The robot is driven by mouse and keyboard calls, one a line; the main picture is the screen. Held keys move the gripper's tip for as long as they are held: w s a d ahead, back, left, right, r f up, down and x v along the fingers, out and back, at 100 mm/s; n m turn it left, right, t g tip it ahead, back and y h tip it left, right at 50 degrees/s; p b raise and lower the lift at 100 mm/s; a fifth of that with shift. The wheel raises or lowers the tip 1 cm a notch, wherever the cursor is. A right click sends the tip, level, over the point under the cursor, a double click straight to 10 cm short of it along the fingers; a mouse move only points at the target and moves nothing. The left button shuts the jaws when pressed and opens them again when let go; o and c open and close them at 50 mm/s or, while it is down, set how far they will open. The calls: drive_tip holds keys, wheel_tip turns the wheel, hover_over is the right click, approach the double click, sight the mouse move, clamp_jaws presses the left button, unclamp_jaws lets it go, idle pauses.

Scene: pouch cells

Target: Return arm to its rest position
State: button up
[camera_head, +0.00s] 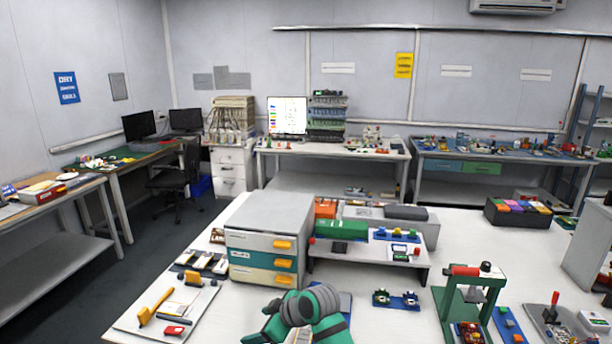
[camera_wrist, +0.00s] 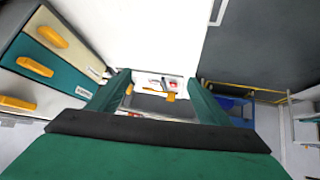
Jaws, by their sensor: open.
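My arm (camera_head: 318,308) shows at the bottom middle of the head view, green and grey, folded in front of the white table. My gripper (camera_wrist: 158,92) shows in the wrist view with its two green fingers spread apart. Nothing is between the fingers close up. Beyond them, a small white tray or board with red and orange items (camera_wrist: 165,84) shows in the distance. In the head view the fingertips are not clearly seen.
A drawer unit (camera_head: 262,250) with orange handles stands on the white table (camera_head: 372,318) just behind my arm; it is at the left of the wrist view (camera_wrist: 50,62). A green-and-red press (camera_head: 470,290) stands at right. Boards with tools (camera_head: 165,308) lie at left.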

drive_tip(key=s+a+f+m+t+y, duration=0.2)
drive_tip(key=s+a+f+m+t, duration=0.4)
drive_tip(key=a, duration=0.3)
drive_tip(key=s+d+f+m+t+h, duration=0.4)
drive_tip(key=s+f+m, duration=0.4)
drive_tip(key=s, duration=0.7)
drive_tip(key=s+d+f+m+h, duration=0.1)
drive_tip(key=s+d+h, duration=0.1)
drive_tip(key=s+d, duration=0.55)
drive_tip(key=s+d+f+m+h, duration=0.1)
drive_tip(key=s+d+h, duration=0.25)
drive_tip(key=s, duration=0.75)
drive_tip(key=s+d+r+n, duration=0.1)
drive_tip(key=s+d+r, duration=0.2)
drive_tip(key=s, duration=0.3)
drive_tip(key=s+d+r+n, duration=0.1)
drive_tip(key=s+d+r, duration=0.2)
drive_tip(key=s, duration=0.3)
drive_tip(key=shift+d+r+t, duration=0.15)
drive_tip(key=shift+r+t, duration=0.15)
drive_tip(key=shift+r, duration=0.45)
